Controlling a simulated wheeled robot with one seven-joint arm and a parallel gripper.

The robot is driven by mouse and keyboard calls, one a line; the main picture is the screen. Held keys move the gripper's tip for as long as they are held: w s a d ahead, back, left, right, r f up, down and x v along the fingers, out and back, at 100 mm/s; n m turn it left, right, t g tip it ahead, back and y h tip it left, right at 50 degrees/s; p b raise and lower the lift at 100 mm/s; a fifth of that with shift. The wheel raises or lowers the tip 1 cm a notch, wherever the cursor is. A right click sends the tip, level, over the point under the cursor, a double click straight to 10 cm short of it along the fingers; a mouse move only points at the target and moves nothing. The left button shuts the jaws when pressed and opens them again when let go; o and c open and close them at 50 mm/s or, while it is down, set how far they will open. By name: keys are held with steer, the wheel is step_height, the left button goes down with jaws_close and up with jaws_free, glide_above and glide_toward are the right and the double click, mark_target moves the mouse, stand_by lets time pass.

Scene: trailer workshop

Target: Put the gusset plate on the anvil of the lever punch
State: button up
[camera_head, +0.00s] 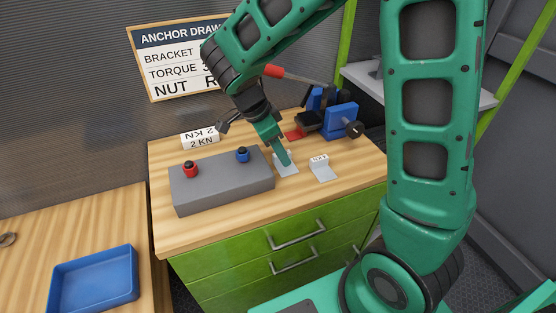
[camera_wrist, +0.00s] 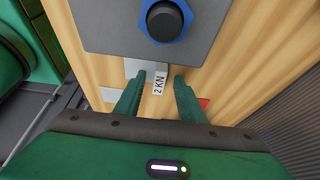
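A light grey plate (camera_head: 288,170), which I take for the gusset plate, lies flat on the wooden bench top beside the grey block.
The grey block (camera_head: 222,184) carries a red and a blue knob. A similar bracket (camera_head: 322,172) with a small label stands right of the plate.

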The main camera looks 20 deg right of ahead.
jaws_close()
steer(key=shift+r, duration=0.1)
